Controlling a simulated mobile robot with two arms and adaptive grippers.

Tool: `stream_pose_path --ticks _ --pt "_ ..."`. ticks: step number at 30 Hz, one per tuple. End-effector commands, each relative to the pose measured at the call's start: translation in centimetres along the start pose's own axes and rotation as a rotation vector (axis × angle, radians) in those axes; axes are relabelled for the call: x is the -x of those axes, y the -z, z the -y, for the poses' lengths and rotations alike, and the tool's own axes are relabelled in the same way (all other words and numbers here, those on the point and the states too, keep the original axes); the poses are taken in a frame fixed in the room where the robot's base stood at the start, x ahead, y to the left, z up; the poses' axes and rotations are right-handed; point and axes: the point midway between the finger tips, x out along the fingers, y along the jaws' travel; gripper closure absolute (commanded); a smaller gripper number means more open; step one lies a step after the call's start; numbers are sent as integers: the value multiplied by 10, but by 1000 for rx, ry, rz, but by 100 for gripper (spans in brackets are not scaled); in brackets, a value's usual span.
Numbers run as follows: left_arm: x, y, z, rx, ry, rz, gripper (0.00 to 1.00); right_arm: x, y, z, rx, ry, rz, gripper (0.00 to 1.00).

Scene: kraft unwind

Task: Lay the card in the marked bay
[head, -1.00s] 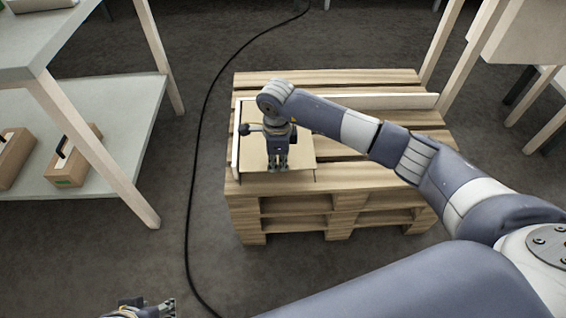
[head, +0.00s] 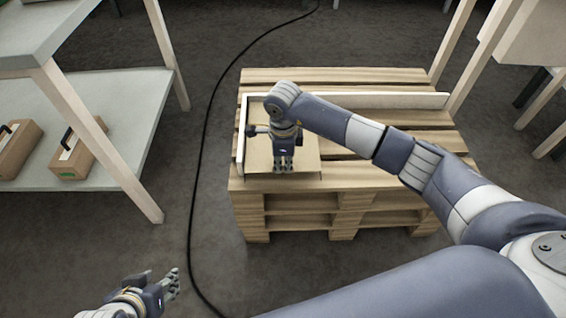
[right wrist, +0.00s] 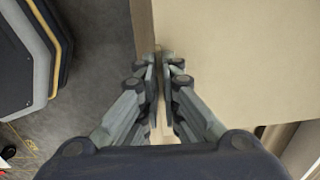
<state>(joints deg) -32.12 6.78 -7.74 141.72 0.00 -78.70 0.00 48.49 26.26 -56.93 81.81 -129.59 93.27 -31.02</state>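The card (head: 262,158) is a flat tan sheet at the left front of the wooden pallet top, inside the corner of a low white fence (head: 350,100). My right gripper (head: 284,170) points down at the card's front edge. In the right wrist view the card (right wrist: 245,65) fills the right side, and its fingers (right wrist: 161,70) are nearly together with a thin tan strip between them, so they look shut on the card's edge. The bay's marking cannot be made out under the card. My left gripper (head: 170,284) is low at the left, its fingers apart and empty.
The pallet (head: 385,172) has bare slats to the right of the card. A black cable (head: 200,160) runs along the floor between the shelf and the pallet.

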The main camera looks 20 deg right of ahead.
Motion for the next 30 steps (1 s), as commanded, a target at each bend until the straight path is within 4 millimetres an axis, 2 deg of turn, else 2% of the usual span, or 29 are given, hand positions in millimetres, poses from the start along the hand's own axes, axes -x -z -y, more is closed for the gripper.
stream_pose_path --ticks 30 --pt "-4 60 -7 -6 -14 -264 60 -16 0 0 -1 0 1 100"
